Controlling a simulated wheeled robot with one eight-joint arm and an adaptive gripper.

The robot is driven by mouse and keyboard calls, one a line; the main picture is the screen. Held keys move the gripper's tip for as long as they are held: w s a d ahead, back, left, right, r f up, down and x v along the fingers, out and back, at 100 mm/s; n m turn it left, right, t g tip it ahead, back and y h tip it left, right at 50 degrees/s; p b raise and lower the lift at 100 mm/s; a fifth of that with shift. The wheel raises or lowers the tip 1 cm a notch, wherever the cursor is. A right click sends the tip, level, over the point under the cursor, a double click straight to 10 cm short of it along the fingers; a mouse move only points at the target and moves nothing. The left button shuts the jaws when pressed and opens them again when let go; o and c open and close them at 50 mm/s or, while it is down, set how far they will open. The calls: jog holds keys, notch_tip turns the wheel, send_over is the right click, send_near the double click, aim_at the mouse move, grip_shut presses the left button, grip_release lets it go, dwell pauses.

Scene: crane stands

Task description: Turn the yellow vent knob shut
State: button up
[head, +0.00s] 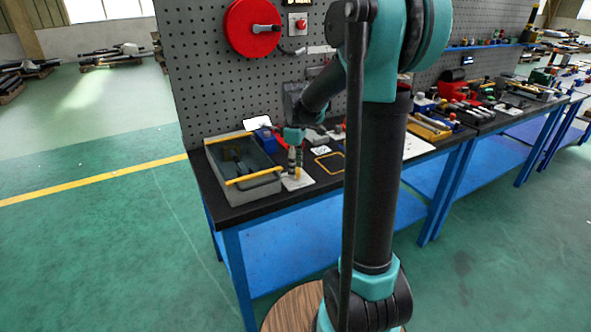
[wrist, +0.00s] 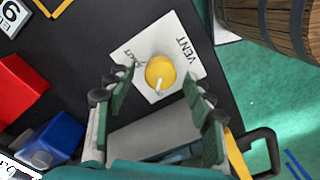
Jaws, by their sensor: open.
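The yellow vent knob (wrist: 160,72) is a round cap on a white plate (wrist: 188,33) with the word VENT on its right side and a smaller, partly hidden word on its left. A pale pointer mark on the knob points down in the wrist view. My gripper (wrist: 158,79) is open, its green-padded fingers on either side of the knob with visible gaps. In the head view my gripper (head: 295,160) hangs over the plate (head: 300,184) near the bench's front edge, largely hiding the knob. I cannot tell whether the fingertips reach down to knob height.
A grey bin (head: 262,187) with yellow handles stands left of the plate in the head view. A red block (wrist: 16,88) and a blue block (wrist: 52,138) lie left in the wrist view. A perforated panel (head: 205,80) rises behind the bench.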

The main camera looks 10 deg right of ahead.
jog(key=shift+f, duration=0.6)
jog(key=c, duration=1.2)
jog(key=shift+o, duration=0.2)
